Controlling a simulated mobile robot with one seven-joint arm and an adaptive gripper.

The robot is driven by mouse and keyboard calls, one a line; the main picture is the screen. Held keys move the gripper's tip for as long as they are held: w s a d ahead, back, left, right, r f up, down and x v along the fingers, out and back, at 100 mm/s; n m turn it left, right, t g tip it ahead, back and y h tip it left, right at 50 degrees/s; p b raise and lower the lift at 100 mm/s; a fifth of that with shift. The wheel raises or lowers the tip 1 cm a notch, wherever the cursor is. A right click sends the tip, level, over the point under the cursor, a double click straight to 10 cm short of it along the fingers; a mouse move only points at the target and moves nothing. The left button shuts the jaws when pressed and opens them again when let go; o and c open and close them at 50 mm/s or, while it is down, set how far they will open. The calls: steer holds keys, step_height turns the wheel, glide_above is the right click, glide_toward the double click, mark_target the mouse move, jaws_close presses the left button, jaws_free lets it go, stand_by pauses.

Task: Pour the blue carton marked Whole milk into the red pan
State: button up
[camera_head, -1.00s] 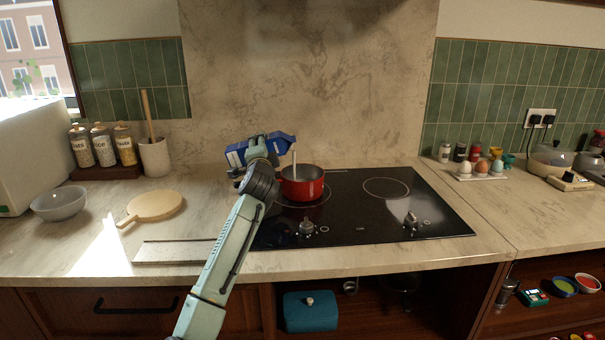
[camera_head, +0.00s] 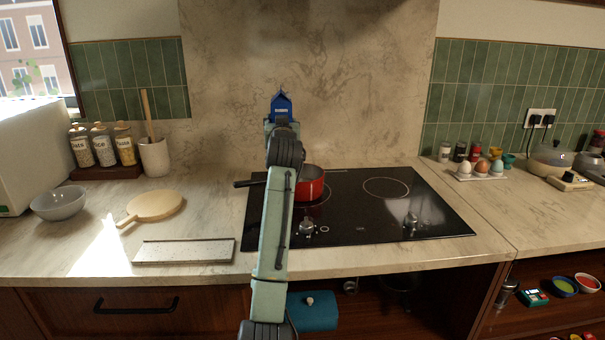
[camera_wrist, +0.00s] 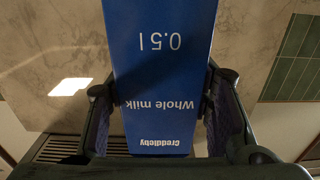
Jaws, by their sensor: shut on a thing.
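The blue carton (camera_head: 281,107) is upright in the head view, just above my gripper (camera_head: 281,124) and to the upper left of the pan. In the wrist view the carton (camera_wrist: 162,70) fills the middle, its "Whole milk" label upside down, between the two fingers of my gripper (camera_wrist: 162,112). My gripper is shut on it. The red pan (camera_head: 310,184) sits on the left part of the hob, its dark handle (camera_head: 247,183) pointing left. My arm hides part of the pan's left side and handle. The inside of the pan is too small to read.
The black hob (camera_head: 365,215) has bare room to the right of the pan. A white egg tray (camera_head: 481,175) stands to the right. A round wooden board (camera_head: 155,205), a grey bowl (camera_head: 59,203) and a flat board (camera_head: 184,251) lie on the left counter.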

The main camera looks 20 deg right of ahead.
mark_target(280, 111)
steer(key=shift+a+r, duration=0.15)
steer(key=shift+r, duration=0.9)
steer(key=shift+a+r, duration=0.1)
steer(key=shift+r, duration=0.95)
